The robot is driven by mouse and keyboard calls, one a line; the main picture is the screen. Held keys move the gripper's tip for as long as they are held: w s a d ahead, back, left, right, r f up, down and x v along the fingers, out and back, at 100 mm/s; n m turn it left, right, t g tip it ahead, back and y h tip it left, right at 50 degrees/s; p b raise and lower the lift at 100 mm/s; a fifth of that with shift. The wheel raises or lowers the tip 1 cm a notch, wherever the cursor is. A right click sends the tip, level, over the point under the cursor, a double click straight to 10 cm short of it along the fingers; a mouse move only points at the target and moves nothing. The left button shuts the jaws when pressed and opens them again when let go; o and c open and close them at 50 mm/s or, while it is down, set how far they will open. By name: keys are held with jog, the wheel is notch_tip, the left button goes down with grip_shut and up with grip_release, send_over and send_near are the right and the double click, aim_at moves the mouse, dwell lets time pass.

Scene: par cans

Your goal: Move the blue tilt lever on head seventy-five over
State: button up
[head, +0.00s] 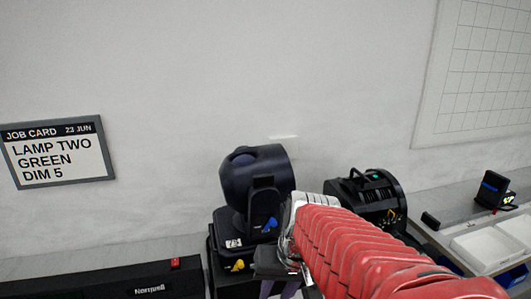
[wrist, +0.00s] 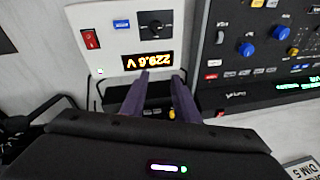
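A dark moving-head lamp (head: 254,178) stands at the centre of the head view. A blue lever (head: 270,225) is on its yoke side, and a yellow lever (head: 238,265) is on its base. The small number label (head: 233,243) on the base is too small to read surely. My gripper (head: 278,292) is low in the head view, in front of and below the blue lever, apart from it. In the wrist view, its two purple fingers (wrist: 161,80) are parted with nothing between them. The blue lever does not show there.
A second black lamp (head: 370,200) stands to the right, behind my arm. White trays (head: 480,245) lie farther right. The wrist view shows a white power panel (wrist: 112,40) reading 229.6 V upside down and a dark console (wrist: 262,60) with knobs. A job card (head: 58,152) hangs at left.

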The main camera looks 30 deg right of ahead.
jog(key=w+d+r+m+t+y, duration=0.2)
jog(key=w+d+m+t+y, duration=0.4)
jog(key=w+d, duration=0.7)
jog(key=w+d+r+n+t+y, duration=0.1)
jog(key=d+r+n+t+y, duration=0.3)
jog(key=d+r, duration=1)
jog(key=t, duration=0.3)
jog(key=shift+w+d+r+n+t, duration=0.2)
jog(key=shift+w+r+n+t, duration=0.1)
jog(key=shift+w+r, duration=0.1)
jog(key=x, duration=1.3)
jog(key=shift+w+a, duration=0.3)
jog(key=shift+c, duration=0.4)
